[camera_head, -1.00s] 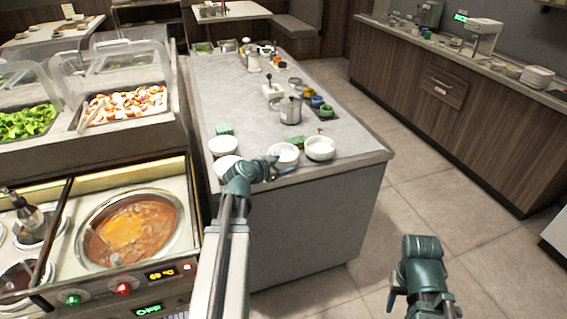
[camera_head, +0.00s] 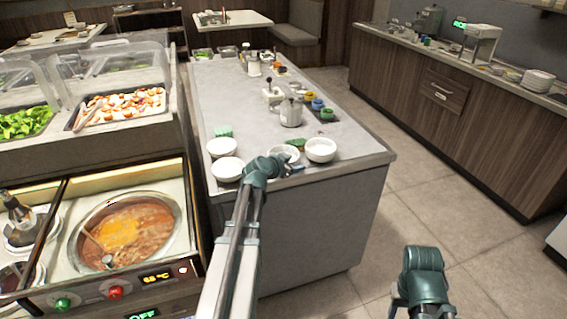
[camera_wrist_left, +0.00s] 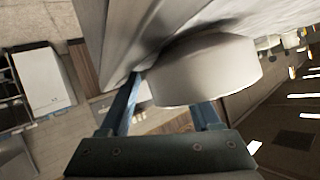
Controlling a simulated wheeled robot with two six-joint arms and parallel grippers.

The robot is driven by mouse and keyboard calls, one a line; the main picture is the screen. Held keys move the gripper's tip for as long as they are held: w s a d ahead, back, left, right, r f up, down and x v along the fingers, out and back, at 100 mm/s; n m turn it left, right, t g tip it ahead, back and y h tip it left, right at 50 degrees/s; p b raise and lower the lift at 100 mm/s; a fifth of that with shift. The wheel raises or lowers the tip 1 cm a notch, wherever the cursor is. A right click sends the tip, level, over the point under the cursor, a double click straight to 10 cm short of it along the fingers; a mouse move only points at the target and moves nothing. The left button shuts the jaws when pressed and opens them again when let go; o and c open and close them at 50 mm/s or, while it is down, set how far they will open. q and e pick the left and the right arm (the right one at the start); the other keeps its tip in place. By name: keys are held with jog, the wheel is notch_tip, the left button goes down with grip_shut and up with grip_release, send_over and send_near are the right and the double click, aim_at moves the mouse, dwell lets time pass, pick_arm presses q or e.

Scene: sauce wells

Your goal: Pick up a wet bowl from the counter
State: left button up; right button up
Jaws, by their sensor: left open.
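Several white bowls stand at the near end of the grey counter (camera_head: 225,100). Two are on the left, a back bowl (camera_head: 222,147) and a front bowl (camera_head: 227,169). A third bowl (camera_head: 287,151) is partly hidden behind my left wrist, and a fourth bowl (camera_head: 321,149) stands to its right. My left gripper (camera_head: 293,167) is open at the counter's front edge, by the third bowl. In the left wrist view a white bowl (camera_wrist_left: 205,72) fills the space ahead of the fingers and hides part of the right one. Contact is unclear. I cannot tell which bowls are wet.
A green sponge-like block (camera_head: 224,132) lies behind the left bowls. A metal pot (camera_head: 291,112) and small coloured cups (camera_head: 318,104) stand farther back. A soup pot (camera_head: 125,232) is at the left. The floor (camera_head: 440,195) right of the counter is clear.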

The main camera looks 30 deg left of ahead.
pick_arm(q)
grip_shut()
jog(key=shift+r, duration=0.15)
pick_arm(e)
jog(key=shift+r, duration=0.15)
